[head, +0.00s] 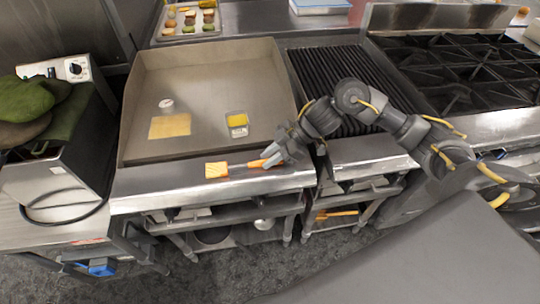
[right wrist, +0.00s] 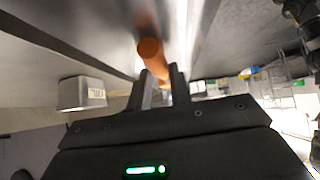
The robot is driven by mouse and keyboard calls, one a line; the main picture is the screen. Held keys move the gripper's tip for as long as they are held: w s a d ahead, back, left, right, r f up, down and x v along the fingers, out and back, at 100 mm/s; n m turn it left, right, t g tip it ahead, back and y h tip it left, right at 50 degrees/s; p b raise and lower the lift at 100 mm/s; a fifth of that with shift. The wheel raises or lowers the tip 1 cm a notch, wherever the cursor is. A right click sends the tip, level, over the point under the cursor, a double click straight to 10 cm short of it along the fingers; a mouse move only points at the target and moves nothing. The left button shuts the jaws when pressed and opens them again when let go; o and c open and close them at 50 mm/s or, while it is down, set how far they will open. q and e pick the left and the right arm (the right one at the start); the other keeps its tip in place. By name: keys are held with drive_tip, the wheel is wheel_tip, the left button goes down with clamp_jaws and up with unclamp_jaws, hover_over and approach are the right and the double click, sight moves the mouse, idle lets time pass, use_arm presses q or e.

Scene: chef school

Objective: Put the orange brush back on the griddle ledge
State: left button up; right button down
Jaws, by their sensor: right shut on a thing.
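The griddle (head: 215,85) lies behind the ledge. My left gripper is not in view.
A ribbed grill (head: 345,75) and a burner range (head: 470,65) stand to the right. A steel appliance (head: 60,165) with green items stands left.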

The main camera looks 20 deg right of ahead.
drive_tip(key=shift+f, duration=0.1)
drive_tip(key=c, duration=1.3)
unclamp_jaws()
drive_tip(key=shift+r, duration=0.2)
drive_tip(key=b+v, duration=0.1)
drive_tip(key=v, duration=1.1)
drive_tip(key=shift+w+f, duration=0.1)
drive_tip(key=shift+d, duration=0.1)
